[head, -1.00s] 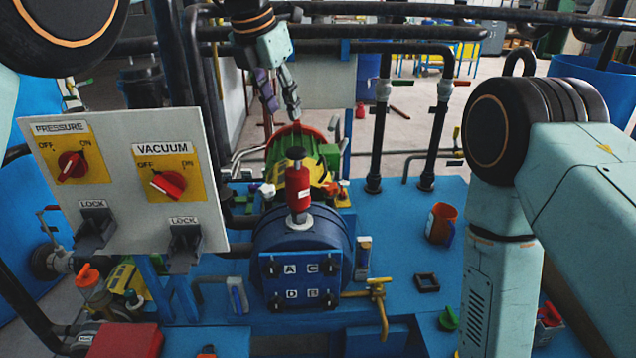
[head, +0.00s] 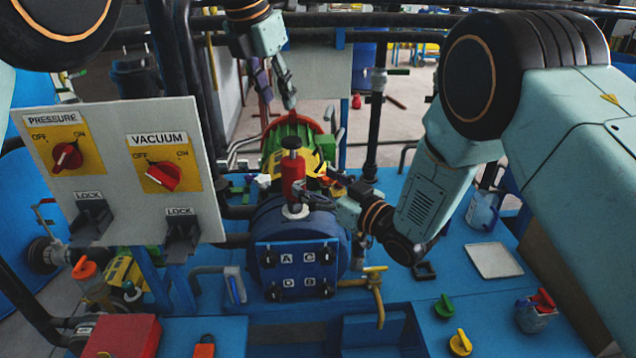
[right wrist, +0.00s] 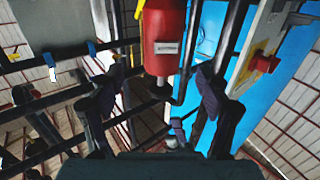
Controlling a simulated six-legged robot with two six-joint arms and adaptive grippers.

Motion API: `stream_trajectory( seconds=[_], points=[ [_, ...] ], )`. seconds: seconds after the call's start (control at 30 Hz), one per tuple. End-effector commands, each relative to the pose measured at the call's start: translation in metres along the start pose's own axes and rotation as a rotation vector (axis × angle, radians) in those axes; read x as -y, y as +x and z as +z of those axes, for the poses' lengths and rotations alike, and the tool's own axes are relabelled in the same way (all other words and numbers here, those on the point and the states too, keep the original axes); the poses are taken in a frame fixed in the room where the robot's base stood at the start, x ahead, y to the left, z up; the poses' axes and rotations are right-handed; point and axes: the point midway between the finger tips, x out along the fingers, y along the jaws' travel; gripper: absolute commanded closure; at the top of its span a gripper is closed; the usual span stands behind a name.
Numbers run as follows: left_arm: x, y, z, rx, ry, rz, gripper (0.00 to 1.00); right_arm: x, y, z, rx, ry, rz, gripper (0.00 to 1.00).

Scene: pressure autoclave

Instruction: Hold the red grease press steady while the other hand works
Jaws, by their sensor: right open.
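The red grease press (head: 293,175) stands upright, with a dark knob on top, on the blue round vessel (head: 268,222) in the head view. My right gripper (head: 310,195) is open at the press's right side, low near its base. In the right wrist view the red press body (right wrist: 164,35) lies between the two open fingers (right wrist: 160,88), toward the upper part of the picture; I cannot tell whether they touch it. My left gripper (head: 279,97) is open and empty, above and behind the press, over the green and yellow machine (head: 290,137).
A panel (head: 121,215) with pressure and vacuum switches stands left of the vessel. A yellow valve handle (head: 376,285) is at its lower right. A white tray (head: 493,260), a green knob (head: 444,306) and a yellow knob (head: 460,342) lie at the right. Pipes run behind.

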Motion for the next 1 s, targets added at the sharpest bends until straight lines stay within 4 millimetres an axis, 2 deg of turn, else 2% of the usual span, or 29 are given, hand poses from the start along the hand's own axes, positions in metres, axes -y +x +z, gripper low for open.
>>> stream_trajectory(
  seconds=[0.17, 0.6, 0.8, 1.0],
  points=[
    [0.0, 0.0, 0.0, 0.0, 0.0, 0.0, 0.62, 0.003, 0.007, -0.004, -0.023, 0.016, -0.012, 0.23],
    [0.0, 0.0, 0.0, 0.0, 0.0, 0.0, 0.62, 0.003, 0.065, -0.004, -0.02, 0.018, -0.009, 0.23],
    [0.0, 0.0, 0.0, 0.0, 0.0, 0.0, 0.62, 0.003, 0.076, -0.005, -0.019, 0.018, -0.008, 0.23],
    [0.0, 0.0, 0.0, 0.0, 0.0, 0.0, 0.62, 0.003, 0.077, -0.005, -0.019, 0.018, -0.008, 0.23]
  ],
)
